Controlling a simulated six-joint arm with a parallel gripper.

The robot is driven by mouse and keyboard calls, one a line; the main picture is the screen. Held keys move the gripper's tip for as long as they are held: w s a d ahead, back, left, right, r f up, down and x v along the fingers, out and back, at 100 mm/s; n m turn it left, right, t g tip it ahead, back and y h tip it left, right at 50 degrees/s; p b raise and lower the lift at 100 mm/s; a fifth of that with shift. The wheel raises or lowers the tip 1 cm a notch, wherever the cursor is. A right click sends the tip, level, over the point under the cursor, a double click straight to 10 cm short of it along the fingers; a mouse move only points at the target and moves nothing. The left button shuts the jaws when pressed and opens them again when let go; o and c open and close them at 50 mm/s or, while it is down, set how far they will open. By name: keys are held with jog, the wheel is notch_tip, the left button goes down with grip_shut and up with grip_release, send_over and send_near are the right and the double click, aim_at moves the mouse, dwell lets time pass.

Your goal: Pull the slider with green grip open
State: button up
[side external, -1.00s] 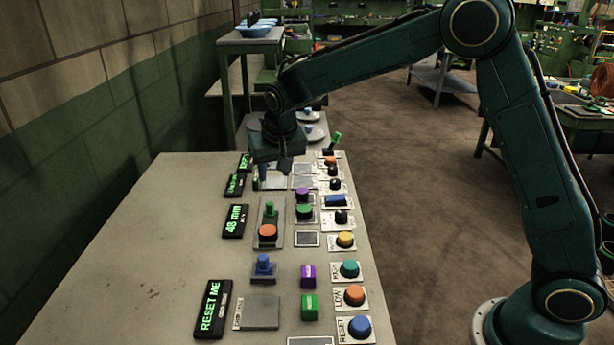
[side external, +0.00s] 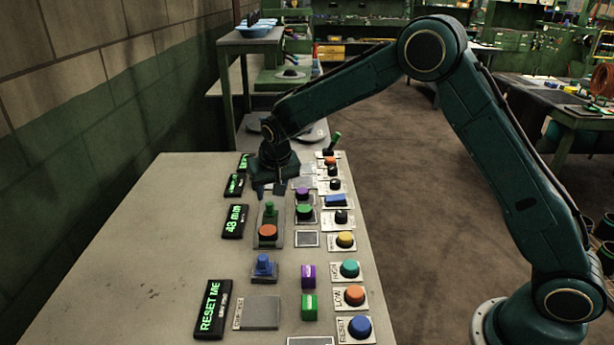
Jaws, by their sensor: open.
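The slider with the green grip (side external: 269,209) stands upright on a grey plate beside the display reading 48 mm (side external: 234,221). An orange round knob (side external: 267,232) sits at the near end of the same plate. My gripper (side external: 271,191) points down with its fingers apart and empty. In the picture it is just above and behind the green grip. I cannot tell the exact gap between the fingers and the grip.
A blue-gripped piece (side external: 263,266) stands nearer on the table. Purple (side external: 303,193) and green (side external: 304,211) knobs are close on the right, with a column of buttons beyond. A RESET ME display (side external: 213,308) is at front left. The table's left side is clear.

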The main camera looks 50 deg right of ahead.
aim_at(270, 203)
jog(key=shift+x, duration=3.3)
jog(key=shift+w, duration=0.1)
grip_shut()
